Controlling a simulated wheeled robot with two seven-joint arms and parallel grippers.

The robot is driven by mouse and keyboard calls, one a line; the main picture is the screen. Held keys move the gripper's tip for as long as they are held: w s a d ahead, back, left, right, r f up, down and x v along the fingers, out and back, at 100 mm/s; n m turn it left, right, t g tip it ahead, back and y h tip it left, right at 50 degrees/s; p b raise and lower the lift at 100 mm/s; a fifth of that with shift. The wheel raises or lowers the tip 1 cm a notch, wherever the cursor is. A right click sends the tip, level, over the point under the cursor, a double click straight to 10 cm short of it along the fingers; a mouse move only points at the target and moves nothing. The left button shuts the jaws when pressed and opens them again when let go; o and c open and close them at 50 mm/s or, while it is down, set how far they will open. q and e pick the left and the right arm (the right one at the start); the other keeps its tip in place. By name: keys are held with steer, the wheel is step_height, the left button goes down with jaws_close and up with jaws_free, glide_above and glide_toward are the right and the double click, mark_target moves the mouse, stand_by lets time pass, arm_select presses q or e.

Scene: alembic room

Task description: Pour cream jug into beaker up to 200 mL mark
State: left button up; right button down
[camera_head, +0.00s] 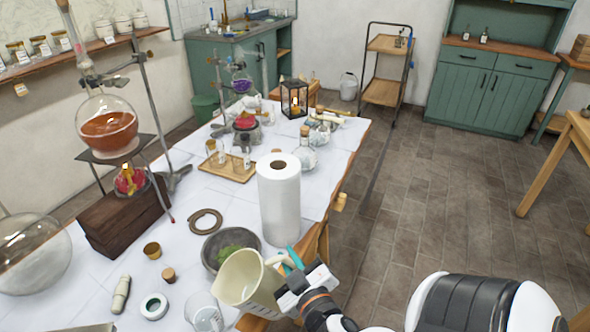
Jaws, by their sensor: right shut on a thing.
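The cream jug (255,290) is at the bottom middle, and its open mouth faces up and to the left, so it looks tilted. My right gripper (290,272) is shut on the cream jug at its handle side, on the right. The clear glass beaker (204,316) stands on the white-covered table just left of the jug. The bottom of the picture cuts it off, and I cannot read its level or marks. I see no stream between jug and beaker. My left gripper is not in view.
A grey bowl with green contents (230,247) and a paper towel roll (279,205) stand behind the jug. A white round tape-like ring (154,306), a small cork (168,274) and a brass cup (152,250) lie left. A flask of orange liquid (107,130) stands above a wooden block (125,217).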

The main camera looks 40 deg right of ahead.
mark_target(261, 257)
steer(key=shift+w+a+r+n+p, duration=0.2)
steer(key=shift+a+r+n+p, duration=0.2)
steer(key=shift+r+p, duration=0.3)
steer(key=shift+w+a+r+n+p, duration=0.25)
steer(key=shift+r+n+p, duration=0.15)
steer(key=shift+r+p, duration=0.25)
steer(key=a+r+n+p, duration=0.1)
steer(key=p, duration=0.1)
steer(key=w+a+r+n+p, duration=0.1)
steer(key=p, duration=0.1)
steer(key=shift+w+g+h, duration=0.1)
steer(key=shift+g+h, duration=0.2)
steer(key=shift+g, duration=0.1)
steer(key=shift+a+f, duration=0.1)
steer(key=shift+f, duration=0.05)
steer(key=shift+w+a+r+n+p, duration=0.2)
steer(key=shift+a+r+n+p, duration=0.3)
steer(key=shift+p, duration=0.35)
steer(key=shift+w+a+r+n+p, duration=0.25)
steer(key=shift+r+n+p, duration=0.3)
steer(key=shift+p, duration=0.25)
stand_by(2.0)
steer(key=shift+w+a+r+n+g+h+p, duration=0.3)
steer(key=shift+a+r+n+p, duration=0.1)
steer(key=shift+r+p, duration=0.25)
stand_by(0.7)
